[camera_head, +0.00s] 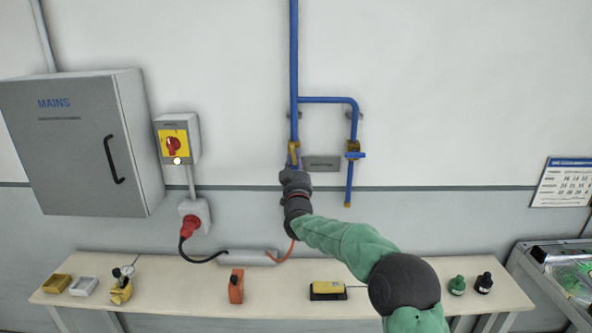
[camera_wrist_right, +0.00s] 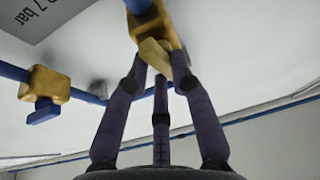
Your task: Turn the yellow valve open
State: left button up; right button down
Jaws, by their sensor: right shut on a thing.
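The yellow valve (camera_head: 294,148) sits on the vertical blue pipe (camera_head: 294,60) on the wall, below the side branch. In the right wrist view its brass body (camera_wrist_right: 154,24) is at the top, with a pale yellow handle (camera_wrist_right: 155,56) sticking out toward me. My right gripper (camera_head: 293,168) comes up from below and is shut on this handle; in the wrist view its fingertips (camera_wrist_right: 160,62) close around it. The gripper hides most of the handle in the head view, so I cannot tell its angle to the pipe there. My left gripper is not in view.
A second brass valve (camera_head: 353,147) with a blue handle is close at right on the branch pipe. A small grey plate (camera_head: 321,163) lies between them. A grey MAINS cabinet (camera_head: 75,150) and a switch box (camera_head: 178,140) are at left. The bench (camera_head: 190,290) below holds several small items.

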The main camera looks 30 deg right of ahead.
jog(key=shift+w+f+m+g+h+b, duration=0.1)
jog(key=shift+f+m+g+h+b, duration=0.15)
jog(key=shift+m+h+b, duration=0.65)
jog(key=shift+r+m+y+p, duration=0.1)
jog(key=shift+m+y+p, duration=0.2)
jog(key=shift+m, duration=0.2)
jog(key=c, duration=1.1)
grip_release()
jog(key=shift+o, duration=0.2)
jog(key=v, duration=1.2)
